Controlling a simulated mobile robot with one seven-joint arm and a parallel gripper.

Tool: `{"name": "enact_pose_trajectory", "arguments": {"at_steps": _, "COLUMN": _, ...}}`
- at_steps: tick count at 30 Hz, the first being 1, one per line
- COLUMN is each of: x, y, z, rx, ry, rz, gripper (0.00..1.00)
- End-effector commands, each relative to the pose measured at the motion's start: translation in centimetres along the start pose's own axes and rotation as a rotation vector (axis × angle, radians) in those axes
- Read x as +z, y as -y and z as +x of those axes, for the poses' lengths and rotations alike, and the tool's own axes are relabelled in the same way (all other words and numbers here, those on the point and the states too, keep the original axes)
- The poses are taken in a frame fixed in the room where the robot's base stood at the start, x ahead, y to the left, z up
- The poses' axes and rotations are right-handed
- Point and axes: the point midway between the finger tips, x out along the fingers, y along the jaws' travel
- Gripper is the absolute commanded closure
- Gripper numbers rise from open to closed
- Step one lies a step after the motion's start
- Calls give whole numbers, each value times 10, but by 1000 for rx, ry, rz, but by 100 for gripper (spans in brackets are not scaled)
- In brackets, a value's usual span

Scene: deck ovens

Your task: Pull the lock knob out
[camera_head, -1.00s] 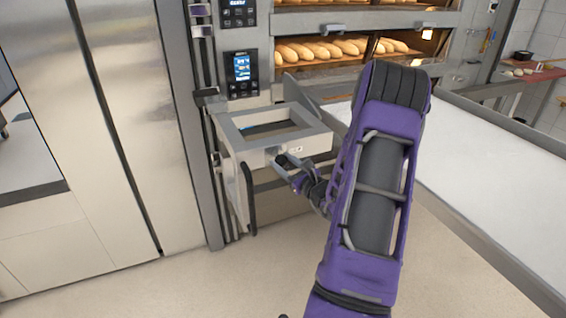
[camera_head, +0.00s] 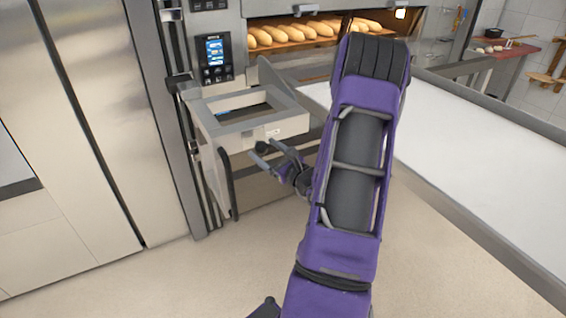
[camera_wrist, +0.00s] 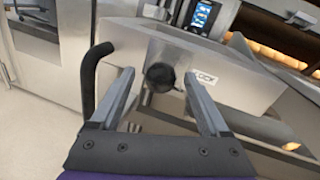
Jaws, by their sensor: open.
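The lock knob (camera_wrist: 160,77) is a round black knob on the front face of a grey metal box (camera_wrist: 205,65), left of a small white label (camera_wrist: 206,78). In the wrist view it sits between the two fingers of my gripper (camera_wrist: 158,85), which are open with a gap on each side. In the head view the knob (camera_head: 262,147) shows small and dark at the fingertips of my gripper (camera_head: 264,155). I cannot tell how deep the fingers reach around it.
A black bar handle (camera_head: 229,184) hangs left of the box. A control screen (camera_head: 214,49) is above it. Loaves (camera_head: 300,35) lie in the lit oven behind. A white worktop (camera_head: 470,140) is at the right, with open floor in front.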

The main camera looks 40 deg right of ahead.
Motion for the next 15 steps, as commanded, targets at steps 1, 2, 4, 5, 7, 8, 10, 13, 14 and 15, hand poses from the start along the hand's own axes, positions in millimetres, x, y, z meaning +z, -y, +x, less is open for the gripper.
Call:
{"name": "enact_pose_trajectory", "arguments": {"at_steps": 1, "x": 0, "y": 1, "z": -8, "rx": -3, "ry": -1, "rz": 1, "gripper": 21}}
{"name": "enact_pose_trajectory", "arguments": {"at_steps": 2, "x": 0, "y": 1, "z": -12, "rx": -3, "ry": -1, "rz": 1, "gripper": 21}}
{"name": "enact_pose_trajectory", "arguments": {"at_steps": 4, "x": 0, "y": 1, "z": -27, "rx": -5, "ry": -2, "rz": 1, "gripper": 21}}
{"name": "enact_pose_trajectory", "arguments": {"at_steps": 5, "x": -1, "y": 1, "z": -34, "rx": -5, "ry": -2, "rz": 1, "gripper": 21}}
{"name": "enact_pose_trajectory", "arguments": {"at_steps": 7, "x": -1, "y": 1, "z": -51, "rx": -6, "ry": -2, "rz": 2, "gripper": 21}}
{"name": "enact_pose_trajectory", "arguments": {"at_steps": 8, "x": -1, "y": 1, "z": -59, "rx": -5, "ry": -4, "rz": 2, "gripper": 21}}
{"name": "enact_pose_trajectory", "arguments": {"at_steps": 10, "x": -1, "y": 1, "z": -77, "rx": -5, "ry": -3, "rz": 2, "gripper": 21}}
{"name": "enact_pose_trajectory", "arguments": {"at_steps": 13, "x": -1, "y": 1, "z": -101, "rx": -5, "ry": -3, "rz": 0, "gripper": 21}}
{"name": "enact_pose_trajectory", "arguments": {"at_steps": 14, "x": -1, "y": 1, "z": -108, "rx": -6, "ry": -3, "rz": 1, "gripper": 21}}
{"name": "enact_pose_trajectory", "arguments": {"at_steps": 15, "x": -1, "y": 1, "z": -118, "rx": -6, "ry": -3, "rz": 2, "gripper": 21}}
